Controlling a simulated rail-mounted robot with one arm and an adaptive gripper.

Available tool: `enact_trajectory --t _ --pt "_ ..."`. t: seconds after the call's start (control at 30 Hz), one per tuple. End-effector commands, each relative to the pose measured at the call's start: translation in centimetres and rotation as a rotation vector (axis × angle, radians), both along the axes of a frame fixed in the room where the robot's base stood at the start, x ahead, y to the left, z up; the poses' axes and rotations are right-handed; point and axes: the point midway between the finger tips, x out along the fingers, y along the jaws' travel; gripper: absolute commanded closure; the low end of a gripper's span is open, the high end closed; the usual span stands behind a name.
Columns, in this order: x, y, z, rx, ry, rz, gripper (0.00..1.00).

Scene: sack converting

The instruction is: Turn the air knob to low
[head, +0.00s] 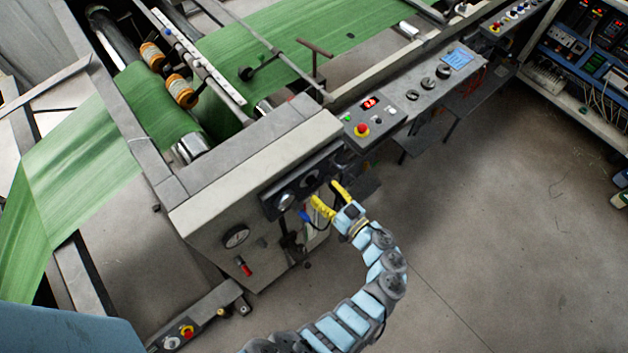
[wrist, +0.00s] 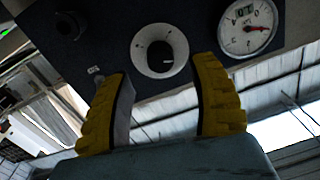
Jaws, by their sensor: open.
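The air knob (wrist: 167,55) shows in the wrist view as a black round knob on a white dial plate, set in a dark panel. A light pointer mark is on its lower right side; the dial lettering is too small to read. My gripper (wrist: 162,78) is open, with a yellow finger on either side below the knob. I see no contact with it. In the head view my gripper (head: 325,194) is in front of the dark panel (head: 270,204) on the machine's end, and the knob is hard to make out there.
A white gauge with a red needle (wrist: 248,27) sits right of the knob in the wrist view, and a black fitting (wrist: 70,26) sits left. In the head view, a control box with a red button (head: 362,130) is above my gripper. Open floor (head: 480,230) lies to the right.

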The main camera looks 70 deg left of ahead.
Motion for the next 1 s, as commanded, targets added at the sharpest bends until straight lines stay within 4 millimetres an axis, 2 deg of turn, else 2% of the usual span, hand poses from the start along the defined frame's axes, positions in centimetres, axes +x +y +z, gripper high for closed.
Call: enact_trajectory --t 0.1,0.3,0.7,0.73,0.93,1.0 --pt "-0.8 1.8 0.2 0.003 0.002 0.004 0.4" --pt "-1.4 3.7 0.1 0.002 0.001 0.002 0.4" --pt "-1.7 4.3 0.1 0.001 -0.001 0.001 0.4" --pt "-1.7 4.3 0.1 0.001 -0.001 0.001 0.43" --pt "-1.7 4.3 0.1 0.001 -0.001 0.001 1.0" --pt "-1.7 4.3 0.1 0.001 -0.001 0.001 1.0"
